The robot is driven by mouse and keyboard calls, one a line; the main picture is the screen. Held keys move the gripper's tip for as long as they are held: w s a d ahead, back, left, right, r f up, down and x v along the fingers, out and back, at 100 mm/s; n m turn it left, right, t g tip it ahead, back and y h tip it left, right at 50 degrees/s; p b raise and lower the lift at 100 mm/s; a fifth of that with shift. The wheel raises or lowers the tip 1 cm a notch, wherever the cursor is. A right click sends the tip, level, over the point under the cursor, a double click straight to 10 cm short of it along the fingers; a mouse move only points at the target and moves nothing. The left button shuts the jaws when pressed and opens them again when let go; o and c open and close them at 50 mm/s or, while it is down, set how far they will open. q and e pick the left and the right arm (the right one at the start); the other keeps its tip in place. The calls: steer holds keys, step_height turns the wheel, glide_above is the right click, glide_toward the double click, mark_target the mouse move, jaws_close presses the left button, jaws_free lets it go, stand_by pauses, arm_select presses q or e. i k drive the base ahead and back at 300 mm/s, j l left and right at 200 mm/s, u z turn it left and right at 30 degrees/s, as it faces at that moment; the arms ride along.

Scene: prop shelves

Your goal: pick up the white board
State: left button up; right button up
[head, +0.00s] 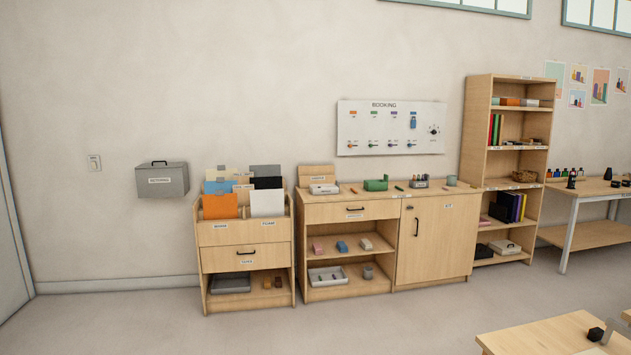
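A plain white board (267,203) stands upright in the front right slot of a wooden rack (246,232) at the left of the furniture row. Its lower edge is hidden behind the rack's front. An orange board (220,206) stands beside it on the left. Black, blue, grey and cream boards stand behind these two. A white panel marked BOOKING (391,127) hangs on the wall, with hooks and small coloured items on it. Neither of my grippers shows in the head view.
A low wooden cabinet (435,241) and a tall shelf (506,165) stand right of the rack. A grey box (162,180) is on the wall to the left. A table corner (540,336) juts in at bottom right. The floor before the rack is clear.

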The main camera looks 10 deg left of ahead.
mark_target(266, 202)
steer(key=i+j+u, duration=0.25)
steer(key=i+u, duration=0.2)
steer(key=i, duration=0.3)
steer(key=i+u, duration=0.3)
steer(key=i, duration=1.85)
